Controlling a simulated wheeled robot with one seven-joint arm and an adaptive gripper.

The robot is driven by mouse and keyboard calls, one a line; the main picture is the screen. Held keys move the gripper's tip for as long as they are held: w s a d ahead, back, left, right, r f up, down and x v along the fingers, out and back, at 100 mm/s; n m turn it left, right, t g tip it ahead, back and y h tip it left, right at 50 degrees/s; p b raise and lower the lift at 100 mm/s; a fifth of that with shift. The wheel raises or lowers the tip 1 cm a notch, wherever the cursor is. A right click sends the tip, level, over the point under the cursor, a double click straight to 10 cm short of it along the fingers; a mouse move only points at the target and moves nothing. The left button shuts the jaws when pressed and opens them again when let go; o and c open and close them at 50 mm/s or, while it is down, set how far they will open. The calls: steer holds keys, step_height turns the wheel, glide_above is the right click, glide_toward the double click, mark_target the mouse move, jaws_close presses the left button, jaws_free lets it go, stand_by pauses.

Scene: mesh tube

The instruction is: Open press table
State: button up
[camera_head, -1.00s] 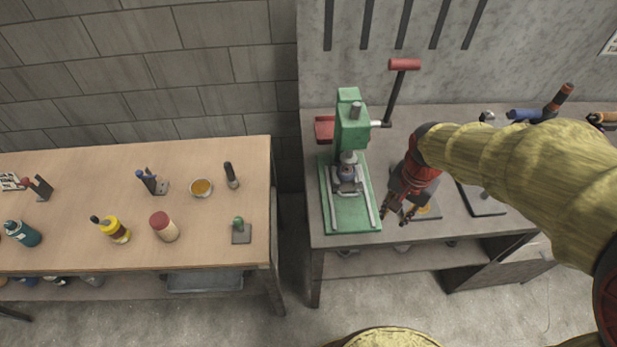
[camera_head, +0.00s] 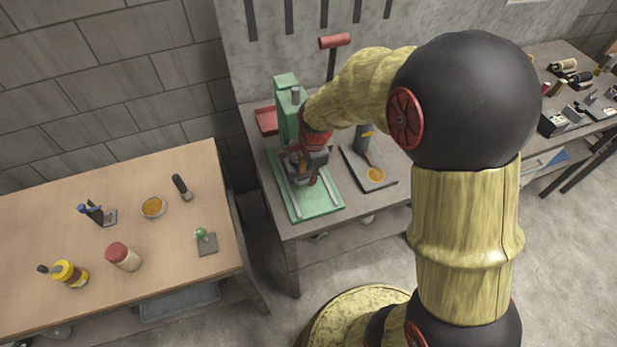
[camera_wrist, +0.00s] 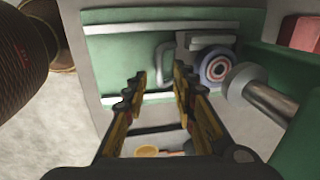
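The green press (camera_head: 286,92) stands on the grey workbench, with a red-gripped lever (camera_head: 334,41) raised at its upper right. Its green base (camera_head: 318,203) has two pale rails along it. In the wrist view the press table (camera_wrist: 195,42) is a light grey plate with a looped handle (camera_wrist: 163,62) and a round ringed part (camera_wrist: 216,68) on it. The silver ram (camera_wrist: 268,100) lies beside it. My gripper (camera_wrist: 158,82) is open and empty, its fingertips over the green base near the handle. I see no contact. In the head view my gripper (camera_head: 308,165) hides the press table.
A dark plate with an orange disc (camera_head: 376,174) lies right of the press.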

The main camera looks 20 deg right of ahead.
steer(key=shift+w+f, duration=0.2)
steer(key=shift+f, duration=0.95)
steer(key=shift+c, duration=1.1)
steer(key=c, duration=0.4)
jaws_close()
steer(key=shift+s, duration=0.15)
